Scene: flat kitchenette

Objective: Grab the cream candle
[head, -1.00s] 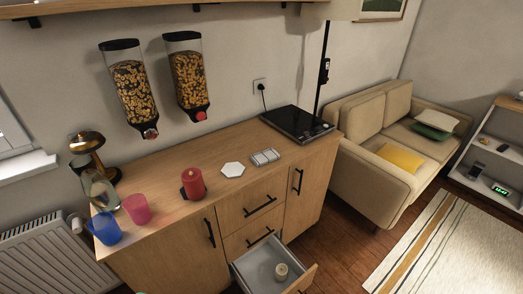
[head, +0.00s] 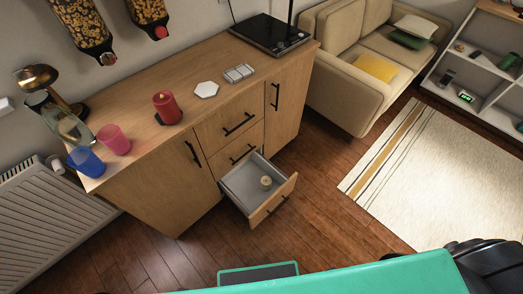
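The cream candle (head: 266,181) is a small pale cylinder standing inside the open bottom drawer (head: 239,188) of the wooden cabinet, toward the drawer's front right. The drawer is pulled out and grey inside. Nothing covers the candle from above. Neither of my grippers shows in the head view. A green and black part of my own body fills the bottom right edge.
The wooden floor (head: 310,215) before the drawer is clear.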

